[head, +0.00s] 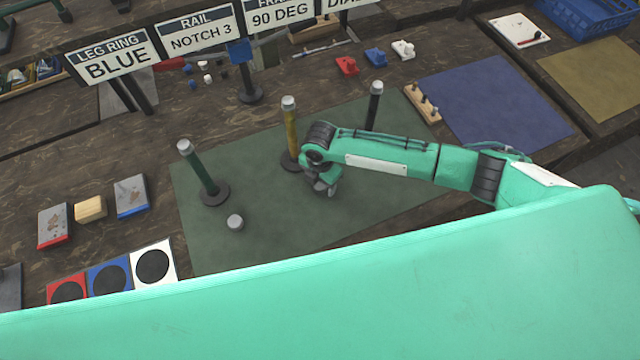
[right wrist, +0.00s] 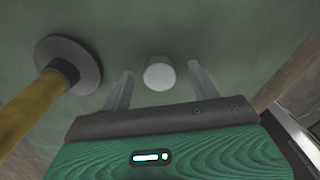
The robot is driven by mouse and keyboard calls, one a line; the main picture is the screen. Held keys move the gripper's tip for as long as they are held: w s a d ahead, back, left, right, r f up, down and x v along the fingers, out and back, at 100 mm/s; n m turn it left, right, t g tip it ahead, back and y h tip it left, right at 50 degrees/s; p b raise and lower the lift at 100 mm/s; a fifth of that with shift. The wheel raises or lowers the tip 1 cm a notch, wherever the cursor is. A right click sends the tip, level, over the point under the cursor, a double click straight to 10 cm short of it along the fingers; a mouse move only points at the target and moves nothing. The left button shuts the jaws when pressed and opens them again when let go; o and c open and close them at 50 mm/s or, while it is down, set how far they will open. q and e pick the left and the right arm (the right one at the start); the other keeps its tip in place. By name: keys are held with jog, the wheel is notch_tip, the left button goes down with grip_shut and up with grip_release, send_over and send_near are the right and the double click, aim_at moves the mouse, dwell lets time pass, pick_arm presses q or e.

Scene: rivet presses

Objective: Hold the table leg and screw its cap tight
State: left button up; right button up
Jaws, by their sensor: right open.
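Three upright legs stand on round dark bases: a green leg (head: 203,174), a yellow leg (head: 291,135) and a black leg (head: 373,108). The green and yellow legs have light grey caps on top; the black leg's top also looks grey. A loose grey cap (head: 235,222) lies on the green mat. My right gripper (head: 325,188) points down just right of the yellow leg's base. In the right wrist view it is open, and a round grey cap (right wrist: 160,74) shows between its fingers with gaps on both sides. The gripper hides that spot in the head view. My left gripper is out of view.
Signs (head: 112,60) reading "LEG RING BLUE" and "RAIL NOTCH 3" stand behind. A blue mat (head: 490,100) and a small pegged wooden block (head: 422,102) are at right. Coloured pads (head: 108,278) lie front left.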

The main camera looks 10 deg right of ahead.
aim_at(320, 184)
jog(key=shift+c, duration=0.2)
jog(key=c, duration=1)
jog(key=shift+r, duration=0.15)
notch_tip(320, 184, up, 20)
jog(key=b, duration=0.4)
